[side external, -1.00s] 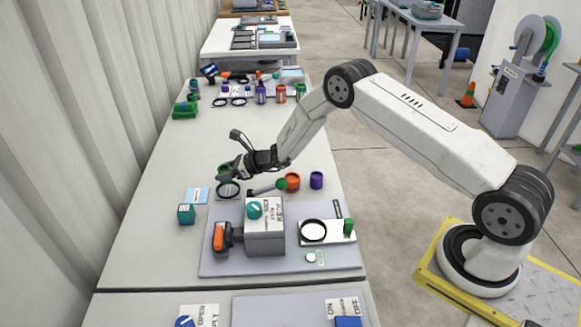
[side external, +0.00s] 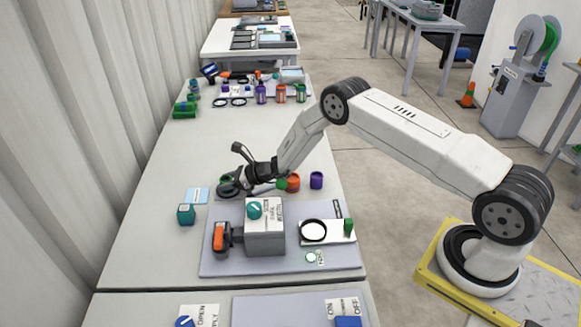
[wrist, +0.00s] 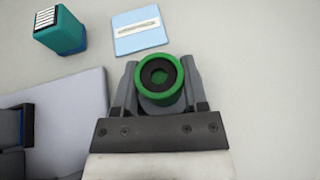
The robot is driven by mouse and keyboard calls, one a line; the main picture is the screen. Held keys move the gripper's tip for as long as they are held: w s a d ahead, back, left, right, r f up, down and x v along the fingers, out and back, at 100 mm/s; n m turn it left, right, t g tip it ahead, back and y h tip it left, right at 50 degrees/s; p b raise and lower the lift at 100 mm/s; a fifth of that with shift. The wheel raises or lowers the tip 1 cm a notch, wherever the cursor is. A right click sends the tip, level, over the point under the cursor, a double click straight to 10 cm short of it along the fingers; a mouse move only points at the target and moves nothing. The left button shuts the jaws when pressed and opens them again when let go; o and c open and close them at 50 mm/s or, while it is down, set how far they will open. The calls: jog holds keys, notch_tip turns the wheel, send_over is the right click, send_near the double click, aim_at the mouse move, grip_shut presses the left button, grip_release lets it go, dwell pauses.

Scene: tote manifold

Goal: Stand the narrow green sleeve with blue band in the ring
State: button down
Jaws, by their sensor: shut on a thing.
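My gripper (side external: 230,186) is low over the left-middle of the bench, tilted in the side view. It is shut on the green sleeve (wrist: 158,80), which the wrist view shows end-on between the two fingers, with a dark inner circle. In the side view only a little of the sleeve's green (side external: 224,179) shows; I cannot see a blue band. A dark ring on the bench lies under the gripper in the side view and is now mostly hidden. Whether the sleeve touches it I cannot tell. Another black ring (side external: 313,220) lies on a white plate.
A light-blue card (side external: 197,195) and a teal box (side external: 186,214) stand close by.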

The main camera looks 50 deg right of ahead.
jog(key=shift+c, duration=0.2)
grip_release()
jog(key=shift+s+d+r, duration=0.1)
jog(key=shift+s+d, duration=0.05)
jog(key=shift+v, duration=3.7)
